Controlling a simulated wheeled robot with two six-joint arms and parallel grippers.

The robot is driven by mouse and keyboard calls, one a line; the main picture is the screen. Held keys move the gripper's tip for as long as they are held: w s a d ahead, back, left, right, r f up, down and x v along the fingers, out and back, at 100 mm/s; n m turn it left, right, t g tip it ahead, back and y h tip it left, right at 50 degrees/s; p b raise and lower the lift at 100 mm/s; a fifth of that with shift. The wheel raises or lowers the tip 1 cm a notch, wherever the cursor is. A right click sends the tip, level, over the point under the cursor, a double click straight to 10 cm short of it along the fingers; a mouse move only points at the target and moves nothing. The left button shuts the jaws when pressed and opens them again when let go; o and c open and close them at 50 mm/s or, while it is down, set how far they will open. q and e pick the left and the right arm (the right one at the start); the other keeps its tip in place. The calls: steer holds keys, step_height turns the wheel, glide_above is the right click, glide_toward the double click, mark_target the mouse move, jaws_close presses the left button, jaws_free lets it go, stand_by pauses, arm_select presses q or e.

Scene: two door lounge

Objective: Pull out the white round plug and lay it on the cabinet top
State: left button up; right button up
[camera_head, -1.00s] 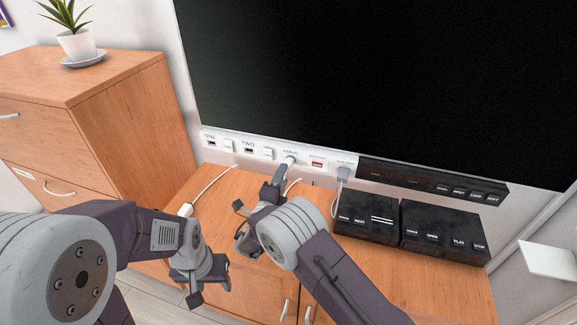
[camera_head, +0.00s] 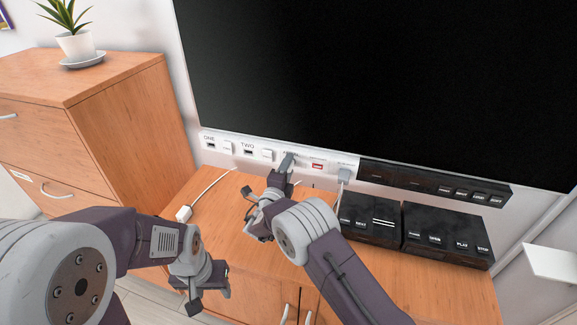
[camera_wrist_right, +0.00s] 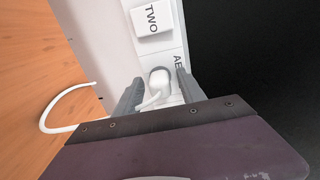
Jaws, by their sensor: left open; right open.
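The white round plug (camera_wrist_right: 159,80) sits in the wall panel's socket marked "AE…", with a white cable curving off it in the right wrist view. In the head view it is hidden behind my right gripper (camera_head: 287,162). The open right fingers (camera_wrist_right: 159,90) stand on either side of the plug; I cannot tell whether they touch it. My left gripper (camera_head: 208,288) hangs open and empty in front of the low cabinet. The wooden cabinet top (camera_head: 226,208) lies below the panel.
A white connector (camera_head: 184,213) on a cable lies at the left of the cabinet top. A grey plug (camera_head: 344,175) sits further right in the panel. Black boxes (camera_head: 448,234) fill the right of the top. A large screen (camera_head: 390,80) hangs above; a taller cabinet (camera_head: 130,120) stands left.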

stand_by(0.8)
jaws_close()
stand_by(1.3)
steer(key=shift+s+a+p, duration=0.15)
steer(key=shift+s+p, duration=0.2)
steer(key=shift+p, duration=0.05)
steer(key=shift+p+v, duration=0.9)
steer(key=shift+v, duration=1.75)
